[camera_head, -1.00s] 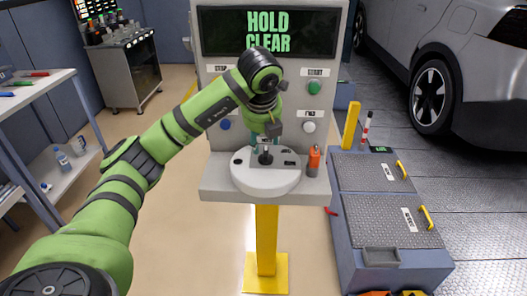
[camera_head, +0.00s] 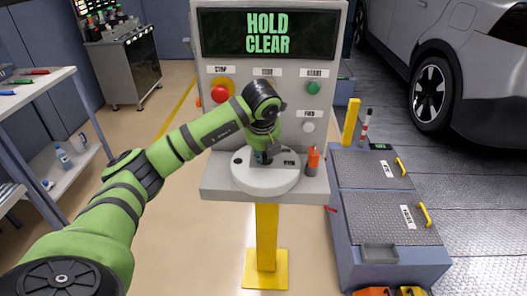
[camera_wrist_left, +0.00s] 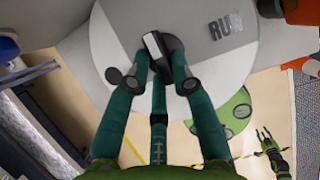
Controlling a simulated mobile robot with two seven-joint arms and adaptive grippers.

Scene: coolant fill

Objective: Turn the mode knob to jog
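The mode knob (camera_wrist_left: 157,46) is a black knob with a pale top face, on the round grey dial plate (camera_head: 262,182) of the console shelf. In the left wrist view a RUN label (camera_wrist_left: 225,29) lies right of it. A JOG label is not readable. My left gripper (camera_head: 262,158) is down at the knob and hides most of it in the head view. In the left wrist view the teal fingers of my left gripper (camera_wrist_left: 160,62) close in on both sides of the knob and appear to touch it. My right gripper (camera_wrist_left: 264,136) shows small at lower right; its finger gap is unclear.
The console screen (camera_head: 267,32) reads HOLD CLEAR. A red stop button (camera_head: 220,92), a green button (camera_head: 313,88) and a white button (camera_head: 308,127) sit on the panel. An orange bottle-like object (camera_head: 313,161) stands close right of the dial. A workbench is at left.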

